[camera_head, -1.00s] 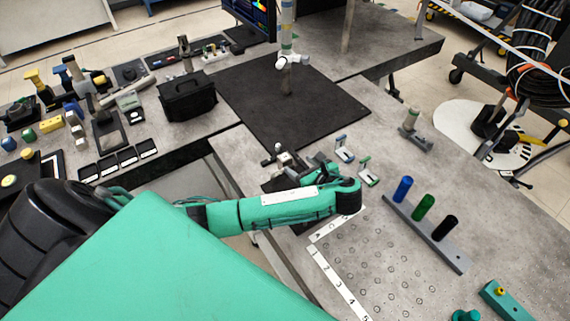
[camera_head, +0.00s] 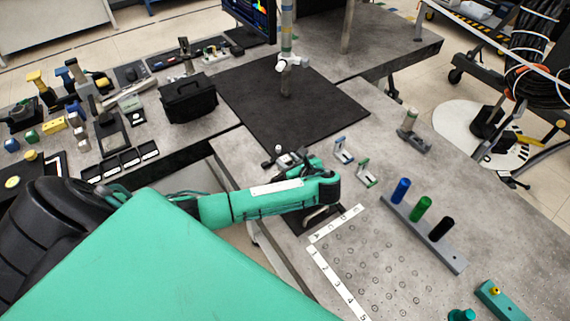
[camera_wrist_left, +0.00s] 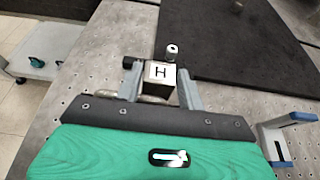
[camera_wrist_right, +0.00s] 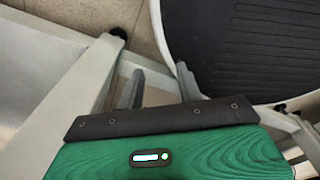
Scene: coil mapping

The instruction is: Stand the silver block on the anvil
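In the left wrist view, the silver block (camera_wrist_left: 160,72), marked with a black H, shows between the fingers of my left gripper (camera_wrist_left: 160,80). The fingers are spread, one on each side of it; I cannot tell whether they touch it. A small pale cylinder (camera_wrist_left: 172,50) stands just beyond the block. A rounded metal piece (camera_wrist_left: 152,98) shows below it, partly hidden. I cannot tell for sure which part is the anvil. In the head view my left gripper (camera_head: 292,162) is over the near table edge. My right gripper (camera_wrist_right: 160,72) is open and empty.
A dark mat (camera_head: 290,105) lies behind the left gripper. Two small brackets (camera_head: 343,150) (camera_head: 366,172) stand to its right. A rail (camera_head: 450,255) with blue, green and black pegs and a lettered hole grid (camera_head: 385,265) are farther right. A black case (camera_head: 187,98) stands left.

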